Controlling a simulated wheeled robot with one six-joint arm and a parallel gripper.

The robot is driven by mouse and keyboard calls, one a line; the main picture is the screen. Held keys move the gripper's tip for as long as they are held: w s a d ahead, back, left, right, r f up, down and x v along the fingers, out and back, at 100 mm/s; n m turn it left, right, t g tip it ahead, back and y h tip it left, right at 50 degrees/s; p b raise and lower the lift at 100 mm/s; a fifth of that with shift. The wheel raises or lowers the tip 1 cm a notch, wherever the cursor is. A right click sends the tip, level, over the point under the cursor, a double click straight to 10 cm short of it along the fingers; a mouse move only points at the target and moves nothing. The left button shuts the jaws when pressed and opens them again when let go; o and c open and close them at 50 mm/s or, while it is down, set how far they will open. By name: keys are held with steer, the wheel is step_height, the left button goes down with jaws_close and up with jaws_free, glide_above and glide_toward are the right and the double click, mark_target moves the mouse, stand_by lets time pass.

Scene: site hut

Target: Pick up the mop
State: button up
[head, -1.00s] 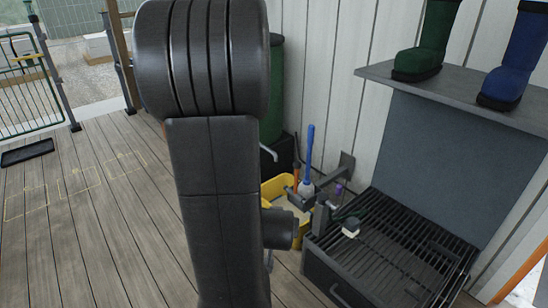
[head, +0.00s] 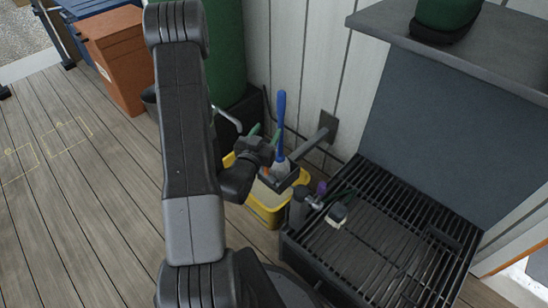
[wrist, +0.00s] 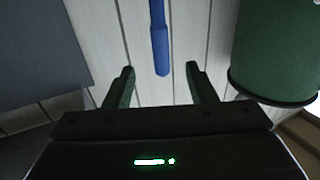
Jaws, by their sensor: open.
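The mop (head: 281,125) has a blue handle and a pale lower part. It stands upright at a small dark holder (head: 284,182) by the wall, above a yellow bucket (head: 268,207). My gripper (head: 266,133) is just left of the handle in the head view, with its green-tipped fingers apart. In the wrist view the open fingers (wrist: 163,72) point toward the handle (wrist: 159,40), which lies between them sideways. The handle's end shows level with the fingertips; they do not touch it. The mop's lower part is out of the wrist view.
A green barrel (head: 225,50) stands behind my arm. A black slatted grate (head: 385,235) with a small brush (head: 337,214) lies right of the bucket. An orange bin (head: 115,60) is at left; the floor there is clear.

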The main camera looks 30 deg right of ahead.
mark_target(280, 109)
steer(key=x, duration=1.3)
steer(key=shift+r, duration=0.2)
steer(key=c, duration=1.1)
